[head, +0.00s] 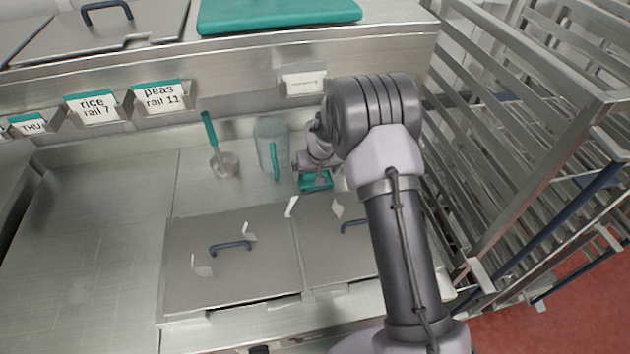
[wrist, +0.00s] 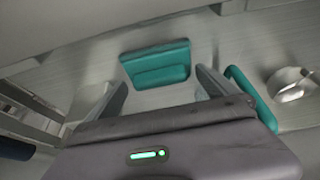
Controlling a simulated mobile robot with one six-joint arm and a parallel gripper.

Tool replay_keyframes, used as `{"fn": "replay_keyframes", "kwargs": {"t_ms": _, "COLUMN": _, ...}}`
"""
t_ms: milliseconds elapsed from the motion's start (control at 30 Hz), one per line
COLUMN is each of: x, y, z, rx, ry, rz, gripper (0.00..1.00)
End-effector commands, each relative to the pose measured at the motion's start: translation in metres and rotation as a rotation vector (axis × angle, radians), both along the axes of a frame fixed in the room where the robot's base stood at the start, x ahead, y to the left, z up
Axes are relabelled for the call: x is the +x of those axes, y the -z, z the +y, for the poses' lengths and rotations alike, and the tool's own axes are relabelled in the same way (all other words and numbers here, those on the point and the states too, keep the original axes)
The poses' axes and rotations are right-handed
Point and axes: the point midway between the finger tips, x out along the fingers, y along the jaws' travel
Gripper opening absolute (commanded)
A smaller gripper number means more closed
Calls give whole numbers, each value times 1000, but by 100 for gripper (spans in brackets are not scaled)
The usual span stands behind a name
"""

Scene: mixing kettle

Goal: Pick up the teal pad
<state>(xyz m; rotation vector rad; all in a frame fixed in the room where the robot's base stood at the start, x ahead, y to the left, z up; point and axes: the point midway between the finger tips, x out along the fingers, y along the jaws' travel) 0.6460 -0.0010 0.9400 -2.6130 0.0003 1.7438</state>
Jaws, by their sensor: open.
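The teal pad (head: 318,183) lies on the steel counter, right of the clear jug and behind the closed lids. In the wrist view the pad (wrist: 156,64) shows as a teal block with a raised front part. My gripper (head: 314,171) is over the pad in the head view and hides part of it. In the wrist view my gripper (wrist: 162,79) is open, with one finger to each side of the pad's near edge. Nothing is held. I cannot tell how high the fingers are above the counter.
Two steel lids (head: 232,284) (head: 340,262) with handles lie in front. A teal board (head: 280,12) is on the shelf above. A wire rack (head: 530,130) stands right.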

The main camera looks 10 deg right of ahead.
Motion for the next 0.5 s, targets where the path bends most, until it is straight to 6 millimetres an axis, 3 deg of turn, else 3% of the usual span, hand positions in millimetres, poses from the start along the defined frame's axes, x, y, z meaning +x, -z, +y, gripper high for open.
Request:
{"fn": "replay_keyframes", "kwargs": {"t_ms": 67, "x": 0, "y": 0, "z": 0, "rx": 0, "ry": 0, "rz": 0, "gripper": 94}}
{"fn": "replay_keyframes", "kwargs": {"t_ms": 367, "x": 0, "y": -1, "z": 0, "rx": 0, "ry": 0, "rz": 0, "gripper": 35}}
{"fn": "replay_keyframes", "kwargs": {"t_ms": 500, "x": 0, "y": -1, "z": 0, "rx": 0, "ry": 0, "rz": 0, "gripper": 32}}
